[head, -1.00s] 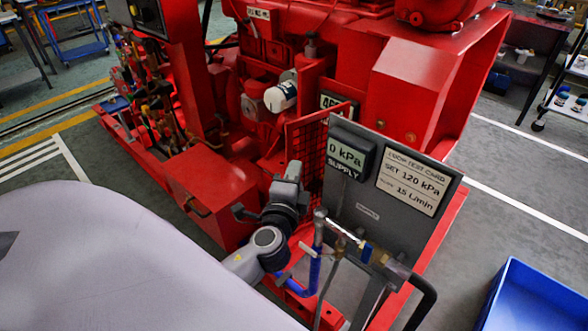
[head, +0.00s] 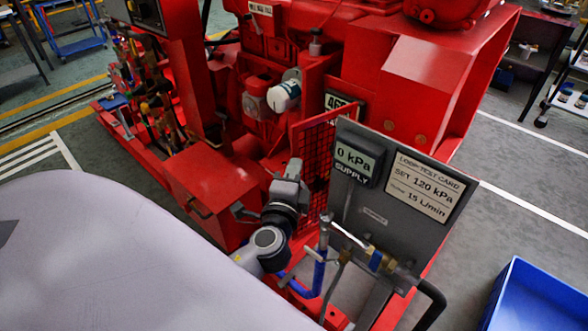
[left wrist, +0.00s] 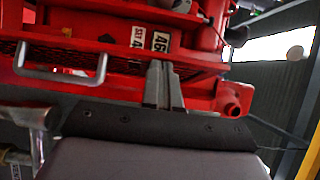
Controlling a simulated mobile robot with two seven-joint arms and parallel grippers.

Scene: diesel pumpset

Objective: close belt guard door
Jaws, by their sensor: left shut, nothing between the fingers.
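The belt guard door looks to be the red mesh panel (head: 318,145), standing upright and swung out from the red pumpset, behind the grey gauge panel. Its lower part is partly hidden by that panel. My left gripper (head: 294,165) is just left of the mesh, with its fingers hard to make out in the head view. In the left wrist view its two grey fingers (left wrist: 161,68) are together and empty, pointing at red mesh (left wrist: 115,58). Whether they touch it I cannot tell. A silver bar handle (left wrist: 62,76) shows left of the fingers. My right gripper is not in view.
The grey gauge panel (head: 375,222) with hoses and valves stands close right of my left arm. A red box (head: 212,190) is left of it. A blue bin (head: 530,295) lies at the lower right.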

